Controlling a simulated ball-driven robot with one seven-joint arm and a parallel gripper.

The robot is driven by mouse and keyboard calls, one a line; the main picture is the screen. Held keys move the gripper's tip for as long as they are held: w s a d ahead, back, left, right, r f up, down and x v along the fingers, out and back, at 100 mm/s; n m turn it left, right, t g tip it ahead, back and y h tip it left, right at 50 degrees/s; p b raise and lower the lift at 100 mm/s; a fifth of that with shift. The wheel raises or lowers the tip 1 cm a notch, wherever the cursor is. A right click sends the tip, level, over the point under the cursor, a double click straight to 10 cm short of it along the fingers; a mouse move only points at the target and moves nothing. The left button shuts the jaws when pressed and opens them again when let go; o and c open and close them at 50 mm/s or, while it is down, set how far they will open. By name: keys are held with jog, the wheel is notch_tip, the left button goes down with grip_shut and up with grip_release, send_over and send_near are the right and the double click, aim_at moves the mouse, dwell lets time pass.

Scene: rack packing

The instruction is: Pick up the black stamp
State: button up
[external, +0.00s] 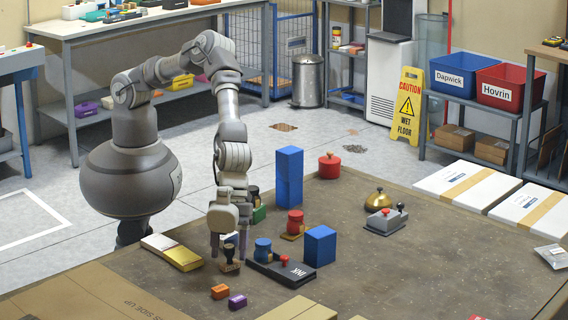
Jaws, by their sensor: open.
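My gripper (229,250) points straight down over the left part of the brown table, with its two fingers apart. A small stamp with a dark handle and a tan base (231,267) stands upright between and just in front of the fingers. It looks like the black stamp, and its upper part is partly hidden by my gripper. I cannot tell whether the fingers touch it. Another dark object (254,194) shows behind my gripper near a green block (259,214), partly hidden.
A tall blue block (289,177) stands behind.

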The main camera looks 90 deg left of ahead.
jog(key=shift+f, duration=0.1)
grip_shut()
